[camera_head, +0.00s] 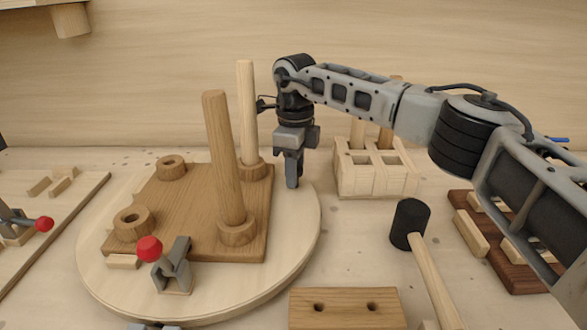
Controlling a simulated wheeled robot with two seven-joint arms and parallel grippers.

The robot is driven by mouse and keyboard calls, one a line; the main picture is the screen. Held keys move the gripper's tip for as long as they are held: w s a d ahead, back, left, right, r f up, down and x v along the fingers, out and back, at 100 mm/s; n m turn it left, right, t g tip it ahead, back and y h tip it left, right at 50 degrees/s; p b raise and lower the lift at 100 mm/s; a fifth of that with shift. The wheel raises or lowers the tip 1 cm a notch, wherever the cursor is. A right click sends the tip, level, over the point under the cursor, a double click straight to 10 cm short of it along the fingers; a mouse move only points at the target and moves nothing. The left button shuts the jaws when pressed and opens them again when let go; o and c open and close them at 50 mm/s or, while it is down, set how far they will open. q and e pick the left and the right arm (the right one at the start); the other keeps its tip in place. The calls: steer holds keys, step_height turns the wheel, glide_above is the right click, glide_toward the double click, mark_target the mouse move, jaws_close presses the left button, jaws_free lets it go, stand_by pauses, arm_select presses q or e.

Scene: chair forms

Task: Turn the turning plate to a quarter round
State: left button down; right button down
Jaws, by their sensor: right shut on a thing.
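The turning plate (290,245) is a pale round wooden disc on the bench, left of centre. On it lies a brown wooden seat board (180,215) with ring-shaped sockets. Two long wooden legs, a near one (222,150) and a far one (247,110), stand up from sockets on its right side. A grey clamp (174,268) with a red knob sits at the board's front edge. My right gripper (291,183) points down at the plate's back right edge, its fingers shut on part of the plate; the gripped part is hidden. My left gripper does not show.
A pale wooden rack (374,180) with upright sticks stands behind right. A black-headed mallet (409,222) and a drilled block (345,308) lie front right. A dark tray (500,250) is at right, partly behind my arm. A board with another red-knobbed clamp (38,224) is left.

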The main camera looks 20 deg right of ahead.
steer(key=c, duration=1.1)
jaws_free()
steer(key=shift+r, duration=0.1)
step_height(320, 180, up, 16)
steer(key=shift+f+p, duration=0.1)
steer(key=shift+p, duration=0.35)
